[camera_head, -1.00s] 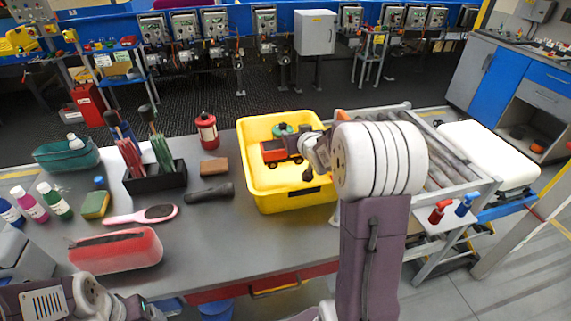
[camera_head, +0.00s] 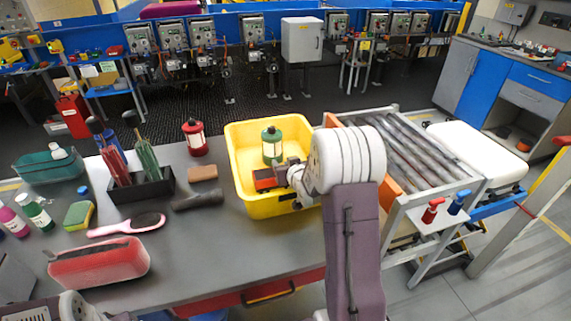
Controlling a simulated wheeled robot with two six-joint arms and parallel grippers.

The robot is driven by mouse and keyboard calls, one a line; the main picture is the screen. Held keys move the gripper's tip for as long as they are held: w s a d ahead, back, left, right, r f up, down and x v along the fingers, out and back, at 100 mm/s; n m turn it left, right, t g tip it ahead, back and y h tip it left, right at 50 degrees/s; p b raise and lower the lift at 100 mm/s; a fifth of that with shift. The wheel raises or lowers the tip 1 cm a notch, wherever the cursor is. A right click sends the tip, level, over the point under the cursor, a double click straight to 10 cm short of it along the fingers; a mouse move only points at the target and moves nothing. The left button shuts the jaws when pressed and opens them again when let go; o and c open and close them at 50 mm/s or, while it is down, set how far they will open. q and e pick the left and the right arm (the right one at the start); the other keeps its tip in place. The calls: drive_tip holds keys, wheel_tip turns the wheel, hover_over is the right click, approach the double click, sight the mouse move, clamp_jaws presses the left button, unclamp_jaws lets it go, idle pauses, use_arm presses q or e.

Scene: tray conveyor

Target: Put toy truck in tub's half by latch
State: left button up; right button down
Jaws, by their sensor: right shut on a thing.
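The yellow tub (camera_head: 234,181) stands on the grey table at the centre. The toy truck (camera_head: 266,180), red-orange with a dark part, is inside the tub's near half. My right gripper (camera_head: 284,176) is shut on the truck, at its right side; the fingers are partly hidden by my wrist. I cannot tell whether the truck touches the tub floor. A green lantern (camera_head: 272,146) stands in the tub's far half. I cannot make out the latch clearly. Part of my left gripper (camera_head: 120,316) shows at the bottom-left edge; its jaws are not clear.
A red lantern (camera_head: 195,138), brown block (camera_head: 203,173) and dark flashlight (camera_head: 198,199) lie left of the tub. A black holder (camera_head: 150,188), pink hairbrush (camera_head: 128,224) and red case (camera_head: 98,262) are further left. A roller conveyor (camera_head: 422,160) stands on the right.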

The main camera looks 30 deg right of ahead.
drive_tip(key=shift+s+a+f+b, duration=0.15)
drive_tip(key=shift+s+f+b, duration=0.1)
drive_tip(key=shift+f+b, duration=0.35)
drive_tip(key=c, duration=0.6)
unclamp_jaws()
drive_tip(key=shift+f, duration=0.2)
drive_tip(key=shift+r+p, duration=0.75)
drive_tip(key=shift+p, duration=0.1)
drive_tip(key=shift+s, duration=0.35)
drive_tip(key=b+v, duration=0.3)
drive_tip(key=v, duration=0.8)
drive_tip(key=shift+r, duration=0.25)
drive_tip(key=shift+w, duration=0.1)
